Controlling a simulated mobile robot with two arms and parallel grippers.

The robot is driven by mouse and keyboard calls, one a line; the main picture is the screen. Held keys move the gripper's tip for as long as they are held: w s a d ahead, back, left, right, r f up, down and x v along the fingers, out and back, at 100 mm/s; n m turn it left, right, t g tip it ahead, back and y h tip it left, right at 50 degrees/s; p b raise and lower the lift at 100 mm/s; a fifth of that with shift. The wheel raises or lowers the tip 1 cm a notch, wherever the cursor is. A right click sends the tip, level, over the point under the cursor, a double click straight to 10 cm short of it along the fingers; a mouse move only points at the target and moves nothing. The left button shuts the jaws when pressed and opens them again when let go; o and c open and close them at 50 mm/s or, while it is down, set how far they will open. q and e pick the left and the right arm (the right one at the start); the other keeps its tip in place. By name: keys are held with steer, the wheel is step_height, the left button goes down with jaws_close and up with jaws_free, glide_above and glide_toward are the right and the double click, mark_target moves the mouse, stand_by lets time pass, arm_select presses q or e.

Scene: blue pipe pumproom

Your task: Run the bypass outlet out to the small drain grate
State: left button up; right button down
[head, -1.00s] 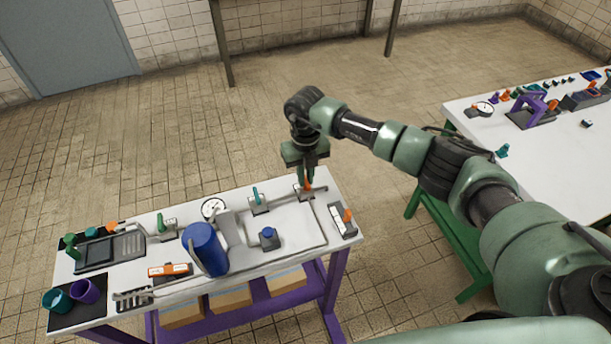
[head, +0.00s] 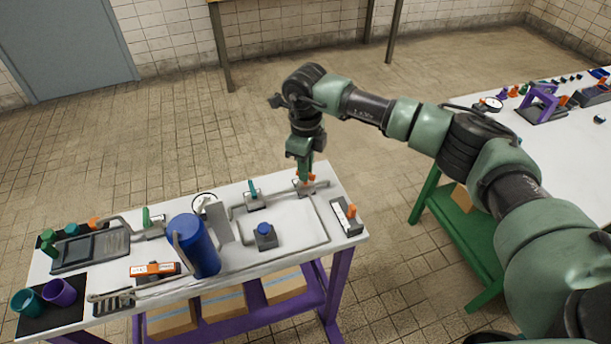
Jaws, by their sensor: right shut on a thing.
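My right gripper (head: 305,179) points down at the back right of the white bench and is shut on the orange valve handle (head: 312,178), which its fingers partly hide. This valve sits on a grey pipe. My left gripper is not in view.
The blue tank (head: 197,246), a blue-knobbed block (head: 264,236), an orange-labelled block (head: 154,269) and purple and teal cups (head: 60,292) crowd the bench. A second white table (head: 560,150) stands at right.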

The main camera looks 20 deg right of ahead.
steer(key=n+b, duration=0.3)
steer(key=n, duration=0.1)
steer(key=shift+f+n, duration=0.1)
steer(key=shift+n, duration=0.2)
steer(key=n+b, duration=0.2)
steer(key=n, duration=0.1)
steer(key=shift+b, duration=0.3)
steer(key=shift+r+n, duration=0.2)
steer(key=shift+n, duration=0.5)
steer(key=shift+w, duration=0.1)
steer(key=c, duration=1.5)
jaws_free()
step_height(320, 180, up, 8)
steer(key=shift+f+b, duration=0.15)
steer(key=shift+b, duration=0.5)
